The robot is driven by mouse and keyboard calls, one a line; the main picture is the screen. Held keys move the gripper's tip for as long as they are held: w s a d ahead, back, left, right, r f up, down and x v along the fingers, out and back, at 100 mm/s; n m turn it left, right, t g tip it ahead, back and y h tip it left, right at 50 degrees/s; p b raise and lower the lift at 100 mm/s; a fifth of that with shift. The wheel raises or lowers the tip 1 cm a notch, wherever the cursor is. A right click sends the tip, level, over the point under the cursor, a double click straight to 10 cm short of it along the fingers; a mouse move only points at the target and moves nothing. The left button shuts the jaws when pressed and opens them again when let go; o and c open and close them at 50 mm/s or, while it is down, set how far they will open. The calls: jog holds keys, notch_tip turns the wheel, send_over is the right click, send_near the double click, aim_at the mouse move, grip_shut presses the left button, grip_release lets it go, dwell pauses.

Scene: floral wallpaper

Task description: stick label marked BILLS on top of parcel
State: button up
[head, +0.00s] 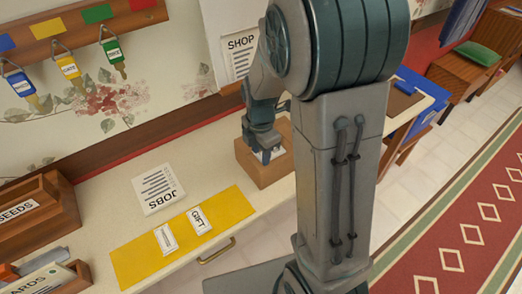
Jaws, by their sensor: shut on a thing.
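The parcel (265,172) is a brown box standing on the cream tabletop near the wall, partly hidden behind my arm. My gripper (264,155) points down over the parcel's top. It is shut on a small white label (272,154), of which only a little shows. The writing on this label cannot be read. The label is at or just above the parcel's top; I cannot tell whether it touches. On a yellow mat (133,271) lie a label marked GIFT (199,220) and another white label (166,238) with writing too small to read.
A sheet marked JOBS (158,189) lies behind the mat. Tagged keys hang from a wall rack (80,31). A SHOP sheet (240,55) is on the wall. The table between mat and parcel is clear.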

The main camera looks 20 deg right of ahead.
jog(key=shift+f+b, duration=0.35)
jog(key=shift+f, duration=0.05)
dwell(0.6)
jog(key=o, duration=1.6)
jog(key=shift+r, duration=0.1)
jog(key=shift+r+p, duration=2.45)
jog(key=shift+r, duration=1.05)
